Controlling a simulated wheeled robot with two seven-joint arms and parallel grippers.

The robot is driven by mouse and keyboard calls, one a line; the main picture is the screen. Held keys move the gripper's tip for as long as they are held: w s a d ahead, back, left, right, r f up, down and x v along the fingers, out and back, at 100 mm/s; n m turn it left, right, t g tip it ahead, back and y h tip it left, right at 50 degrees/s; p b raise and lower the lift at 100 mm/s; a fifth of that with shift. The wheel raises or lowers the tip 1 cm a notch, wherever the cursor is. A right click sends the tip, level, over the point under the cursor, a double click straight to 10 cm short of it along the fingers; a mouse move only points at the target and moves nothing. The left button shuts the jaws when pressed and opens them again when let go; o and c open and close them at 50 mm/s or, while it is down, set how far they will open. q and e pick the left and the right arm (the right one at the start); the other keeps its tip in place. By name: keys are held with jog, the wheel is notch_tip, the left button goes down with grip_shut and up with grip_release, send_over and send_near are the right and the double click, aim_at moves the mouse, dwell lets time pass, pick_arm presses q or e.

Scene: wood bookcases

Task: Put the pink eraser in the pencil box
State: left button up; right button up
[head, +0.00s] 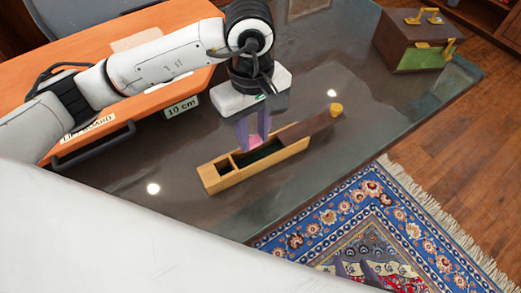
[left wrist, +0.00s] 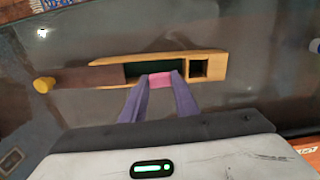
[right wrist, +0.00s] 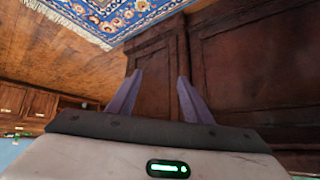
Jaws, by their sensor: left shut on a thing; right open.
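The pencil box (head: 234,178) is a long light-wood box on the dark glossy table, with a dark green inside and a small square compartment at its left end in the head view. Its brown lid (head: 308,128) with a yellow knob is slid part way out to the right. The pencil box (left wrist: 215,60) also shows in the left wrist view. My left gripper (head: 256,142) is shut on the pink eraser (left wrist: 160,79), at the near edge of the long open compartment in the left wrist view. I cannot tell its exact height. My right gripper (right wrist: 156,85) is open and empty, away from the box.
An orange board (head: 85,45) with a handle and labels lies at the left of the table. A brown and green chest (head: 413,42) with gold fittings stands at the far right corner. A blue patterned rug (head: 340,215) lies on the floor. The table around the box is clear.

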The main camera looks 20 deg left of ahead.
aim_at(255, 161)
pick_arm(q)
notch_tip(255, 161, down, 6)
jog(key=shift+f, duration=0.2)
jog(key=shift+w+f, duration=0.1)
jog(key=shift+f, duration=0.2)
jog(key=shift+f, duration=0.1)
jog(key=shift+f, duration=0.15)
jog(key=o, duration=1)
notch_tip(255, 161, up, 13)
jog(key=shift+f+b, duration=0.2)
jog(key=shift+b, duration=0.15)
